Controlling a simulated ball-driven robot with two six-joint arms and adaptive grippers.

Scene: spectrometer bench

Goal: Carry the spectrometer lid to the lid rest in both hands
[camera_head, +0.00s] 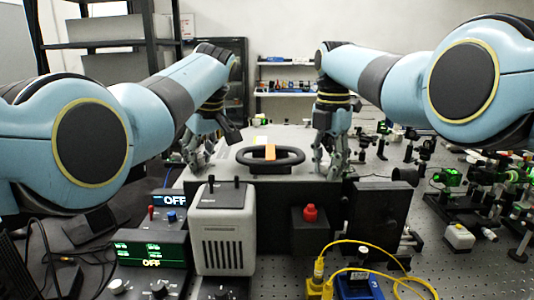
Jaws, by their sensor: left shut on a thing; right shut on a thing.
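The spectrometer lid (235,160) appears as a broad light-grey panel between my two grippers, over the black spectrometer body (270,225). A black oval ring with an orange piece (270,155) shows at its near middle. My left gripper (197,163) is shut at the lid's left side. My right gripper (325,168) is shut at its right side. The fingers hide the gripped edges. I cannot tell whether the lid rests on the body or is slightly above it. I cannot pick out the lid rest.
A grey ventilated box (222,235) and a display unit reading OFF (150,250) stand at the front left. A red knob (310,213) and yellow cables (375,250) are in front. Several optics with green lights (448,177) crowd the right. Shelves (285,80) stand behind.

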